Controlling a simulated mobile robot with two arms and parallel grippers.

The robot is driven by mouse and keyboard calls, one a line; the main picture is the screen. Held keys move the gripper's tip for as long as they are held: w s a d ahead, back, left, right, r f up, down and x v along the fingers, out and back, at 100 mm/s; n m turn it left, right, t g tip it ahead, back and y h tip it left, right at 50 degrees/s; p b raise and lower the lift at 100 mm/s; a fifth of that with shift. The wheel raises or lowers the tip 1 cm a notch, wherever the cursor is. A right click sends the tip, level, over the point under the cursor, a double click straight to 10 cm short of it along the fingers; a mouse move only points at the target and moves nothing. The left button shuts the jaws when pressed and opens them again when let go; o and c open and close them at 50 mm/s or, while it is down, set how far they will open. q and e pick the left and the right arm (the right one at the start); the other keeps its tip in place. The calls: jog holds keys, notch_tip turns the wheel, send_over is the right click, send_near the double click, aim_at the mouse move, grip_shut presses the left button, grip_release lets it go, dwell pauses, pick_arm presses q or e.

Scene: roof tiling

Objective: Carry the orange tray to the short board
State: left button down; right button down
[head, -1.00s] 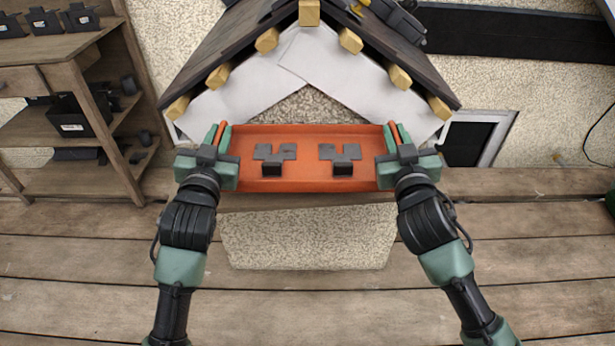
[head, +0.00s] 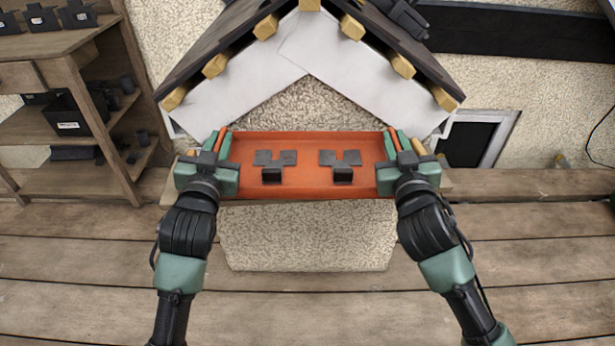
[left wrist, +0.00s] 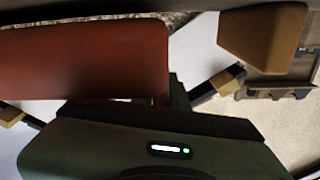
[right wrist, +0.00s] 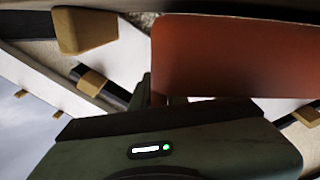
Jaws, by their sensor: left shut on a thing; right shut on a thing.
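The orange tray (head: 310,183) is held level between my two grippers in front of the small gable. The tray's orange side also shows in the left wrist view (left wrist: 85,60) and the right wrist view (right wrist: 235,60). A brown board, perhaps the short board (head: 446,186), shows just past my right gripper; the tray hides most of it. I cannot tell whether they touch.
Wooden shelves (head: 75,110) with dark boxes and pieces stand at the left. The gable roof's wooden beam ends (head: 216,65) overhang behind the tray. A pale stone block (head: 305,237) is below it. A dark-paned window (head: 475,140) is at the right. The plank floor in front is clear.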

pick_arm(q)
jog(key=shift+f+b, duration=0.3)
jog(key=shift+f, duration=0.15)
pick_arm(e)
jog(key=shift+d+f, duration=0.1)
jog(key=shift+f, duration=0.3)
pick_arm(q)
jog(key=c, duration=1.4)
grip_release()
jog(key=shift+r, duration=0.1)
pick_arm(e)
jog(key=c, duration=1.4)
grip_release()
jog(key=shift+s, duration=0.1)
pick_arm(q)
jog(key=s, duration=1.2)
pick_arm(e)
jog(key=s, duration=1.2)
